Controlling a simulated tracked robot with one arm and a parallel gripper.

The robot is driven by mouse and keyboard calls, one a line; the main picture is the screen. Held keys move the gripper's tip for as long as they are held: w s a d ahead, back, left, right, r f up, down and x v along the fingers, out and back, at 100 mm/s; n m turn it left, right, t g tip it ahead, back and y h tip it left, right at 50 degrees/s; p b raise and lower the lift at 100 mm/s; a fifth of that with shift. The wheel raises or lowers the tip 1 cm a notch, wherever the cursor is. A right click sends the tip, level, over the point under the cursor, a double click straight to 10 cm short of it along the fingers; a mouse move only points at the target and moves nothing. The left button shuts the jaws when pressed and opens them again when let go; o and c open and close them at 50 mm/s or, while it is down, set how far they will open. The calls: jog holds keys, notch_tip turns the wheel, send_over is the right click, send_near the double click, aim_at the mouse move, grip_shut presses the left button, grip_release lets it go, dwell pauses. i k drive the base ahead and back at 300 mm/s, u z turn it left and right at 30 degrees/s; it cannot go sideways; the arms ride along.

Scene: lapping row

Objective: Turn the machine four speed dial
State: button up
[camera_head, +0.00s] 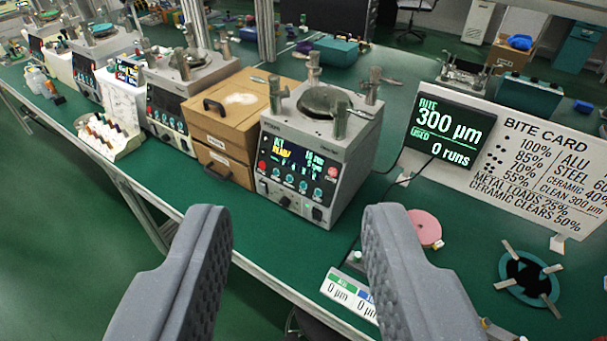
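The nearest lapping machine (345,150), probably machine four, is a grey box with a round plate on top. Its number is too small to read. Its dark front panel (292,168) has a lit screen with yellow, white and green text, red buttons and a row of teal knobs (303,187). Which knob is the speed dial cannot be told. My gripper (298,212) is open and empty, with its two grey fingers wide apart in the foreground. The machine appears between and beyond the fingertips, apart from them.
Wooden drawers (232,117) stand left of the machine, with more machines (188,72) beyond. A display (450,125) reads 300 µm and 0 runs beside a bite card (545,165). A pink disc (424,228), small readout (348,292) and teal ring (508,282) lie at right. The green bench before the machine is mostly clear.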

aim_at(283, 202)
jog(key=z, duration=0.4)
jog(key=i, duration=1)
jog(key=z, duration=0.5)
jog(key=k, duration=0.8)
jog(key=z, duration=0.15)
jog(key=i, duration=0.8)
jog(key=u, duration=0.1)
